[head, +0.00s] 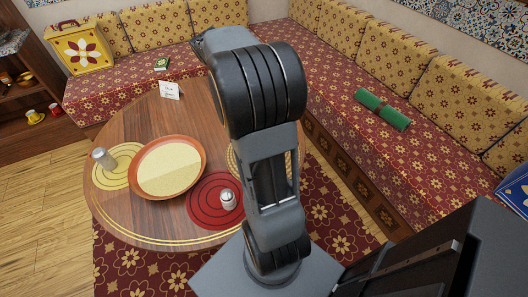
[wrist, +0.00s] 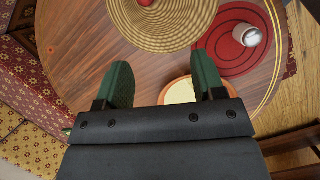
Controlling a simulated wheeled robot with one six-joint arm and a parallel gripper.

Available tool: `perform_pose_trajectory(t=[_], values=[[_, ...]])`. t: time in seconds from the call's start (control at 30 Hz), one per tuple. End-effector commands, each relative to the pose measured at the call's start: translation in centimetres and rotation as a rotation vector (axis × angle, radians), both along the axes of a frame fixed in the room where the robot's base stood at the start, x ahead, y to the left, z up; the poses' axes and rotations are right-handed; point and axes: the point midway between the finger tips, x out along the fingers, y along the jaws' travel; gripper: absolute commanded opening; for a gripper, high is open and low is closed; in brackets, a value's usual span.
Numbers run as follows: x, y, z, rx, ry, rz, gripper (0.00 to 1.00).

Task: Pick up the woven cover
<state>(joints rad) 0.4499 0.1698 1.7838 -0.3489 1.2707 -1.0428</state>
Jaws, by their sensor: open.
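The woven cover (wrist: 165,30) is a round, tan piece with brown concentric rings and a dark spot at its middle, cut off by the top edge of the wrist view. It rests on the round wooden table (wrist: 75,40). In the head view my arm hides most of it; only a thin yellowish edge (head: 232,160) that may be its rim or a mat shows. My gripper (wrist: 160,65) is open and empty, with two green-padded fingers apart. The fingers point toward the near edge of the cover without visibly closing around it. My gripper is hidden in the head view.
An orange-rimmed plate (head: 139,184) lies at the table's left. A red mat (head: 205,208) carries a shaker (head: 228,199), close to the cover. Another shaker (head: 102,158) stands on a yellow mat. A white card (head: 169,90) stands at the back. Cushioned benches (head: 350,140) enclose the table.

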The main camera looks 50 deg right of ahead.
Motion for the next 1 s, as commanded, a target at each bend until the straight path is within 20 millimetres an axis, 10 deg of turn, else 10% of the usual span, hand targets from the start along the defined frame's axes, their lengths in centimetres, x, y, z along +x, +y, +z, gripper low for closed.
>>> perform_pose_trajectory(t=[0.3,1.0], values=[[-1.0,-4.5,-4.3,0.014,0.102,0.067,0.63],[-2.9,-6.5,-11.6,0.013,0.098,0.066,0.63]])
